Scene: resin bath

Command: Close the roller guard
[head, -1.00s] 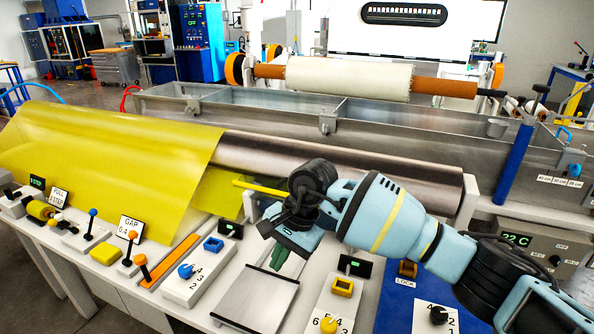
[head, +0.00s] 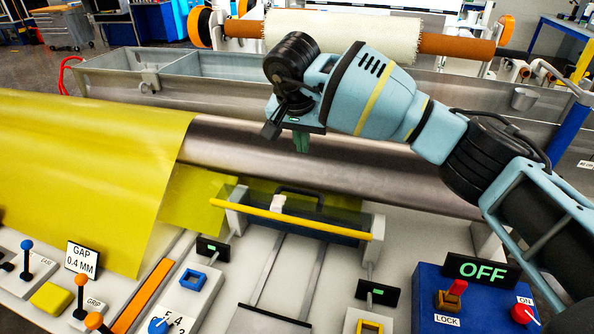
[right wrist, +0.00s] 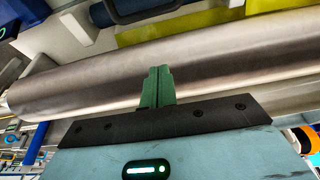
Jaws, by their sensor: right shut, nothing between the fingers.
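The roller guard (head: 318,222) is a low, dark see-through panel with a yellow bar along its front edge, held between two pale end blocks. A black handle (head: 300,193) rises behind the panel, and a dark handle (right wrist: 150,10) shows at the top of the right wrist view. The guard lies on the machine bed in front of the long steel roller (head: 390,175). My right gripper (head: 301,142) is shut and empty, with green fingertips pointing down over the roller, apart from the guard. Its fingertips also show in the right wrist view (right wrist: 157,85). My left gripper is not in view.
Yellow sheet (head: 90,170) covers the roller's left part. Rails (head: 306,280) run forward from the guard. A metal trough (head: 210,85) lies behind.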

